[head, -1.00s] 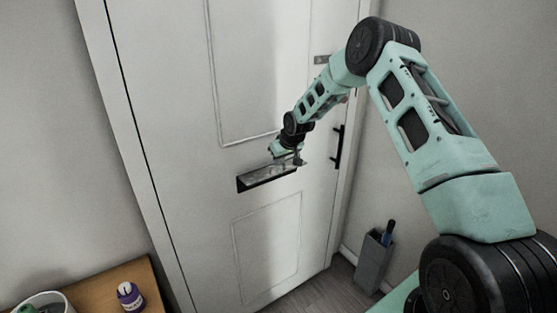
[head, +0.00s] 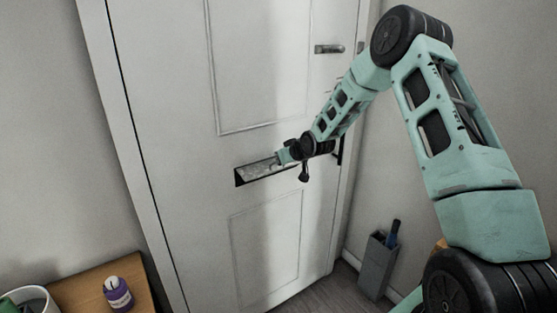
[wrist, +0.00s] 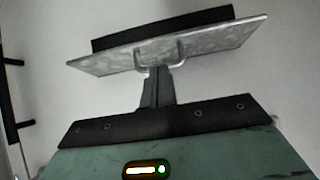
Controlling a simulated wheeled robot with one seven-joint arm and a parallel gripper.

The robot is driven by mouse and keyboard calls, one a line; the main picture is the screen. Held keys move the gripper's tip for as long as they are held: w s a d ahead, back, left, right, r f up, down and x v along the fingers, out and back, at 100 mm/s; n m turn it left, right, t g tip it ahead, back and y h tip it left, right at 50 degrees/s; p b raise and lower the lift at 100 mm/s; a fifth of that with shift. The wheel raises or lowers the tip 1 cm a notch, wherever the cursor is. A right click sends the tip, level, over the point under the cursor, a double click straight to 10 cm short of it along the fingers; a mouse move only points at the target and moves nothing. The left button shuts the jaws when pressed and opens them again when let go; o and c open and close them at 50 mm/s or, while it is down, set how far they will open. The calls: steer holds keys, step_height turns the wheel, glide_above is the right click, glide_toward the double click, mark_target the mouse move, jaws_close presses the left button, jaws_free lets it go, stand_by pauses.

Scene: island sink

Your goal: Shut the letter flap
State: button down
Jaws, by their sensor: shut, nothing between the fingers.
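The letter flap (head: 262,168) is a mottled grey metal plate on the white door. It stands tilted out from the door, with the dark slot (head: 238,178) showing at its left end and along its lower edge. In the wrist view the flap (wrist: 110,60) spans the upper middle, with a small bent metal loop on it and the black slot (wrist: 165,29) beyond. My gripper (head: 279,158) is at the flap's right part in the head view. Its closed fingers (wrist: 158,72) end at the loop in the wrist view. I cannot tell whether they touch.
A grey bin (head: 376,265) stands on the floor at right. A wooden table (head: 82,298) with a purple bottle (head: 118,294) is at lower left.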

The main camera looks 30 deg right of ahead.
step_height(320, 180, down, 11)
steer(key=w+t+b, duration=0.2)
steer(key=t+b, duration=1.2)
steer(key=b, duration=2.6)
steer(key=shift+f, duration=0.2)
steer(key=shift+w+r+b, duration=0.1)
steer(key=shift+b, duration=0.3)
